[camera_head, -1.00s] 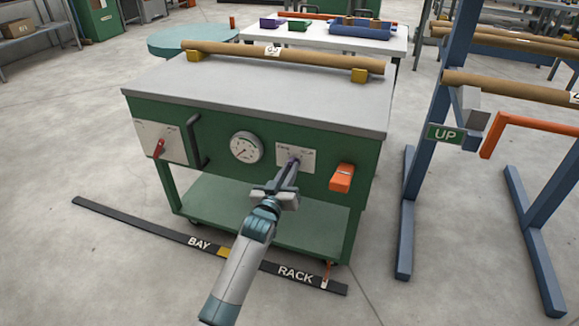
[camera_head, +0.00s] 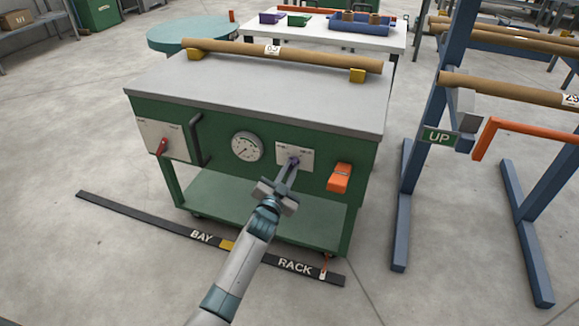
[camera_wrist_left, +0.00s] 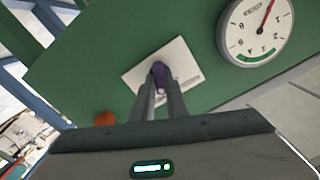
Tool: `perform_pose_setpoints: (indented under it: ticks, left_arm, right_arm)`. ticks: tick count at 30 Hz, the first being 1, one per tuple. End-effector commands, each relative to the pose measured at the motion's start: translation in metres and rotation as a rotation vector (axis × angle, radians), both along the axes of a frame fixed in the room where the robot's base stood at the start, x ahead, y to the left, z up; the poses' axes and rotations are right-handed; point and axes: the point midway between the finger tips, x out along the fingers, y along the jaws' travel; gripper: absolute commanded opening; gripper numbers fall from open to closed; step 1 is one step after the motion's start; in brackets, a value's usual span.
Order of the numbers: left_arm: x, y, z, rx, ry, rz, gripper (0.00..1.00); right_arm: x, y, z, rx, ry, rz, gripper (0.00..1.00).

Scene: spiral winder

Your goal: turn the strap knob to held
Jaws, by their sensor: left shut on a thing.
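The strap knob is a small purple knob (camera_wrist_left: 160,74) on a white label plate (camera_wrist_left: 176,70) on the green front of the cart (camera_head: 262,125). In the head view the plate (camera_head: 306,153) sits between the round gauge and an orange box. My left gripper (camera_head: 290,168) reaches up to the plate from below, its fingers closed around the knob. In the left wrist view both fingertips (camera_wrist_left: 160,90) press on the knob's sides. They hide part of the knob and of the plate's lettering, which is too small to read.
A white gauge (camera_head: 247,146) is left of the plate, an orange box (camera_head: 340,178) right of it. Further left are a red lever (camera_head: 162,147) and a dark handle (camera_head: 199,139). A cardboard tube (camera_head: 300,57) lies on top. A blue rack (camera_head: 425,150) stands at right.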

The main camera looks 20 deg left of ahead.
Motion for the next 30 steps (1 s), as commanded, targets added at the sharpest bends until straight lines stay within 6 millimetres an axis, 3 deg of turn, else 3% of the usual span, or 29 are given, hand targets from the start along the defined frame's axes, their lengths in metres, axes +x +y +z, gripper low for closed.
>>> perform_pose_setpoints:
  ticks: [12,28,29,30]
  left_arm:
    - [0.0004,-0.0008,0.0009,0.237,-0.01,0.0,0.0]
    - [0.0005,-0.0008,0.0003,0.27,-0.011,0.0,0.0]
    - [0.0005,-0.0008,0.0003,0.27,-0.011,0.0,0.17]
    - [0.0004,-0.0009,0.0002,0.27,-0.011,0.0,0.27]
  right_arm:
    - [-0.0058,-0.011,-0.0022,-0.037,0.054,-0.006,0.57]
    - [-0.0062,-0.0119,-0.0027,-0.039,0.059,-0.007,0.57]
    - [-0.0062,-0.0119,-0.0027,-0.039,0.059,-0.007,0.57]
    - [-0.0062,-0.0119,-0.0027,-0.039,0.059,-0.007,0.57]
